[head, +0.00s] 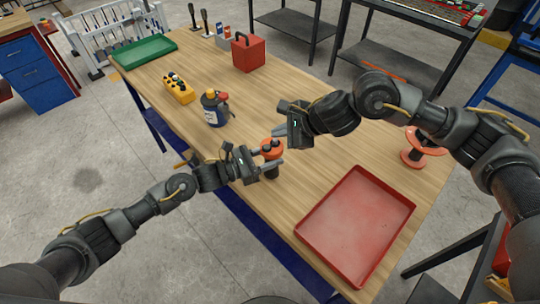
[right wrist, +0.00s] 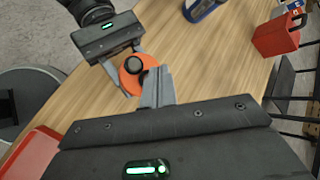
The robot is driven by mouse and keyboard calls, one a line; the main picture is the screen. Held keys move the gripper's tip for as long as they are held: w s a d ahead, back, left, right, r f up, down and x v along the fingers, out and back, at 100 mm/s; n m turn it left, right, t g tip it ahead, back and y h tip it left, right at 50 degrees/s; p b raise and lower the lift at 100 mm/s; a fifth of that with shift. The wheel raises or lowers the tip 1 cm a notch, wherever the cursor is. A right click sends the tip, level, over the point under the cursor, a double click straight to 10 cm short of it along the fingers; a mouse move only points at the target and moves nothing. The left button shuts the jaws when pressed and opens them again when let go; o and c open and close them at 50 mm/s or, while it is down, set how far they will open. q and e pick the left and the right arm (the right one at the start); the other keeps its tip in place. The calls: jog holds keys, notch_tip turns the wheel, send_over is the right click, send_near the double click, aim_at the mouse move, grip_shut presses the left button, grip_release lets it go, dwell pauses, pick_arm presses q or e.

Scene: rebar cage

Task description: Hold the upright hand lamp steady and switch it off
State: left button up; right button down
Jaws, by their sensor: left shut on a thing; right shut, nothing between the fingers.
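The hand lamp (head: 271,145) stands upright near the table's front edge, with an orange top and a dark round knob on it. In the right wrist view its orange top (right wrist: 130,80) and black knob show from above. My left gripper (head: 272,163) is shut on the lamp just below its top; it also shows in the right wrist view (right wrist: 121,70). My right gripper (head: 279,132) is shut and empty, beside the lamp top. In the right wrist view its fingertips (right wrist: 158,73) are close to the knob; I cannot tell whether they touch. The lamp's lower body is partly hidden.
A red tray (head: 355,225) lies to the right of the lamp. A blue canister (head: 215,108), a yellow control box (head: 179,88), a red box (head: 248,53) and a green tray (head: 144,50) stand farther back. An orange spool (head: 420,148) is at the right.

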jog(key=shift+r, duration=2.55)
pick_arm(q)
jog(key=o, duration=1.2)
jog(key=shift+o, duration=0.2)
